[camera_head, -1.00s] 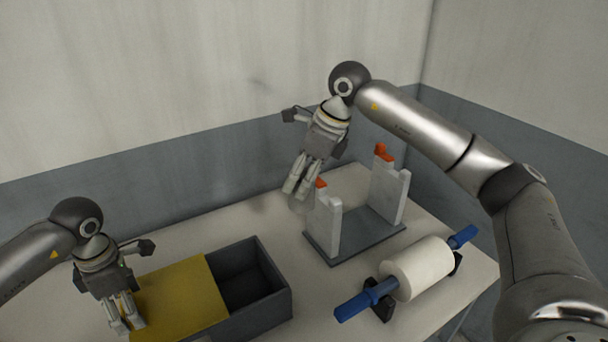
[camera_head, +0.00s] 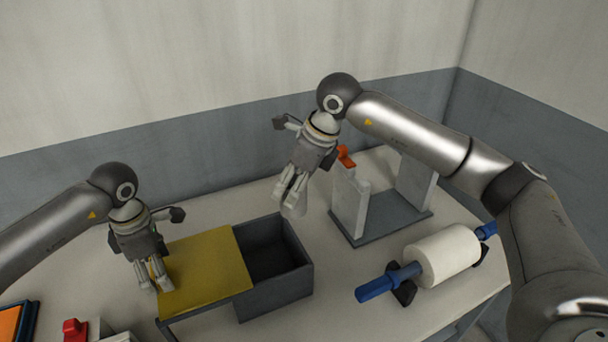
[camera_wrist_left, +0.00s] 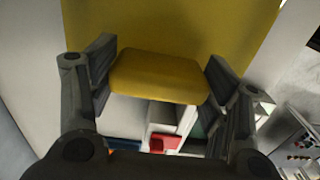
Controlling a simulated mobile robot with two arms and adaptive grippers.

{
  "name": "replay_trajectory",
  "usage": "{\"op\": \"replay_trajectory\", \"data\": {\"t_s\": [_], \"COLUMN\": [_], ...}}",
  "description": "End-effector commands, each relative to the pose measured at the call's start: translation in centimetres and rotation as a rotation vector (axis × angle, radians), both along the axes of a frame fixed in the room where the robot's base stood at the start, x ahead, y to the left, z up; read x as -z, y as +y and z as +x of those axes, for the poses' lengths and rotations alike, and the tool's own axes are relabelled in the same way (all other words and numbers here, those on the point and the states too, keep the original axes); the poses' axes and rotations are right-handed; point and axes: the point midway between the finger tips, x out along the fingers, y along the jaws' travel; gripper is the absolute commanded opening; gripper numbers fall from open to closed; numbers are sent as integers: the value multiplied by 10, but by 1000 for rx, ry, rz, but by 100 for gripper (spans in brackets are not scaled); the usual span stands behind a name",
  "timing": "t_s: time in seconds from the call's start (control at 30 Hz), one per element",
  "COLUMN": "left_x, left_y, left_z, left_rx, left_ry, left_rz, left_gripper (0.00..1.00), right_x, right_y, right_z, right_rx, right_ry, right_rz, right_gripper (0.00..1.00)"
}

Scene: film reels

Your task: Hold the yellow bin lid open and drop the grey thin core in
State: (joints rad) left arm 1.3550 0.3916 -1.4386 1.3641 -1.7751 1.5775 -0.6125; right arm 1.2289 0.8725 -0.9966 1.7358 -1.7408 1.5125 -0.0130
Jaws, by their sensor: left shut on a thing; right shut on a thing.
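The yellow lid (camera_head: 205,268) lies flat over the left part of the grey bin (camera_head: 278,293), whose right part is open and looks dark inside. My left gripper (camera_head: 152,284) is at the lid's left edge. In the left wrist view the left gripper (camera_wrist_left: 160,85) is shut on the lid's yellow tab (camera_wrist_left: 158,78). My right gripper (camera_head: 289,194) points down above and behind the bin's open part. It is shut on a pale grey piece (camera_head: 295,206), seemingly the thin core, mostly hidden by the fingers.
A stand with two pale uprights (camera_head: 350,205) and a grey base is right of the bin. A white roll (camera_head: 442,257) on a blue spindle (camera_head: 388,283) lies in front of it. A red block (camera_head: 75,329) and an orange-topped tray (camera_head: 10,323) are at lower left.

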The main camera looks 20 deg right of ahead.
Motion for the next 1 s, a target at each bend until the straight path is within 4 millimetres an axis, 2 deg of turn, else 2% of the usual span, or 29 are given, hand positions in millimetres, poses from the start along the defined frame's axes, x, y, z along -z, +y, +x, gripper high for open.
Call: {"op": "replay_trajectory", "data": {"t_s": [0.6,0.77,1.0], "left_x": [-3,-4,-4], "left_y": [1,1,1], "left_z": [3,3,3], "left_rx": [-5,-5,-5], "left_ry": [-9,-9,-9], "left_rz": [-1,-1,-1], "left_gripper": [43,43,43], "right_x": [27,31,31], "right_y": [56,63,64], "right_z": [0,0,0], "right_rx": [-3,-2,-1], "right_ry": [0,-2,-1], "right_rz": [1,1,0], "right_gripper": [28,28,28]}}
